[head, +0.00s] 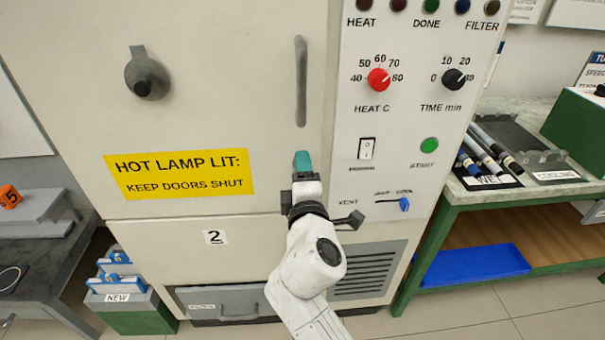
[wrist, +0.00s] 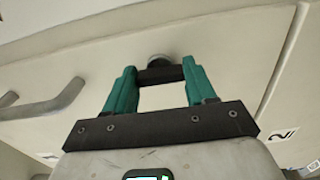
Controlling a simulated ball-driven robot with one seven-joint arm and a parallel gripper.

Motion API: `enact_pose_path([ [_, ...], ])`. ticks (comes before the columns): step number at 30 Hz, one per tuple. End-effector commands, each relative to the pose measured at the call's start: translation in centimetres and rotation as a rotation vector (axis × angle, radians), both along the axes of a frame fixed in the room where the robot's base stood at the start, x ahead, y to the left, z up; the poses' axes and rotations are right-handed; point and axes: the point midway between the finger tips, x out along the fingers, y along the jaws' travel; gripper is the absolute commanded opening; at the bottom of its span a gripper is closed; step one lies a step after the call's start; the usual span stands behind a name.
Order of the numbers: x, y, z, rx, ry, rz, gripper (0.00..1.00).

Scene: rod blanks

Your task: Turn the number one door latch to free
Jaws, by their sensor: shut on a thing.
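My gripper (head: 303,160) reaches up to the front of the cabinet's upper door (head: 215,110), just below its vertical handle (head: 301,80). In the wrist view, the teal fingers (wrist: 160,75) are shut on a dark latch bar (wrist: 160,75). A rounded grey pivot (wrist: 158,60) shows just behind the bar, against the pale door. In the head view my fingers hide the latch. No number one or free marking is readable, so I cannot tell the latch's position.
The lower door bears a "2" label (head: 215,237). A yellow warning sign (head: 180,174) and a round cover with a black knob (head: 145,80) are on the upper door. The control panel (head: 400,130) is at right. A green-framed bench (head: 540,185) stands beyond.

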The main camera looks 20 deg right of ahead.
Motion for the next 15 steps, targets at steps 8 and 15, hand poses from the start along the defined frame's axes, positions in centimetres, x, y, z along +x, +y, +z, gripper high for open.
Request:
enact_pose_path([
  [8, -0.01, -0.12, -0.13, 0.003, 0.002, -0.002, 0.64],
  [15, -0.01, -0.06, -0.07, 0.001, 0.001, -0.001, 0.81],
])
